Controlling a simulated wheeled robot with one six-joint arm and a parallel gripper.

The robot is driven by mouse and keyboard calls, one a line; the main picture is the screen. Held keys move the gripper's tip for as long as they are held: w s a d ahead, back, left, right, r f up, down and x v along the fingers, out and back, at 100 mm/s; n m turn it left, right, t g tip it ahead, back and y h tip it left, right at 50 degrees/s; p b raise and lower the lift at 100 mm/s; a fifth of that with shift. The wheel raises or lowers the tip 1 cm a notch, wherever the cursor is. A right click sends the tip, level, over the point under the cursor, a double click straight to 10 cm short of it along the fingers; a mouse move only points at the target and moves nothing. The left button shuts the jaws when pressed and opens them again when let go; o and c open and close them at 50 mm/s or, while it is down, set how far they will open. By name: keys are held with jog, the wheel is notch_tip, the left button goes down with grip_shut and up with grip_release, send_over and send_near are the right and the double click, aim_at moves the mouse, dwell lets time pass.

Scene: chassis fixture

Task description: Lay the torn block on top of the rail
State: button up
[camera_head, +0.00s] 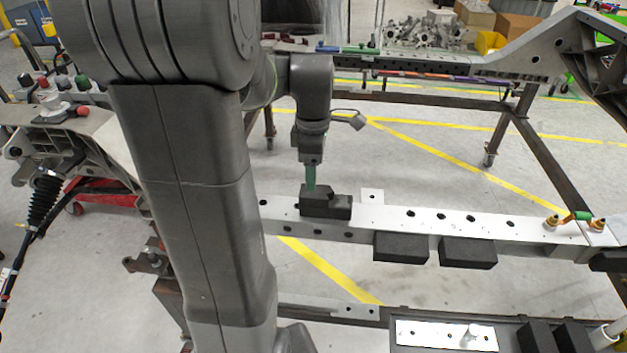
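A dark block with an uneven, stepped top (328,205) is at the pale metal rail (375,217), over its upper face left of the middle. It looks like the torn block. It appears to rest on the rail, but I cannot tell whether a small gap is left under it. My gripper (311,184) points straight down with its green fingers at the left part of this block's top. The fingers show edge-on, so I cannot tell whether they are shut on the block or apart from it.
Two dark blocks, one left (401,248) and one right (467,253), sit along the rail's front side. Brass-coloured fittings with a green piece (577,217) stand at the rail's right end. A dark tray (408,321) with a white plate is at the lower right. The rail top between is clear.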

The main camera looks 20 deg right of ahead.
aim_at(323, 202)
notch_tip(323, 202, up, 5)
jog(key=shift+f+p, duration=0.1)
jog(key=shift+p, duration=0.2)
notch_tip(323, 202, down, 12)
jog(key=shift+r+b, duration=0.15)
jog(key=shift+b, duration=0.95)
jog(key=shift+r+p, duration=0.3)
jog(key=shift+r, duration=1.5)
jog(key=shift+f, duration=0.15)
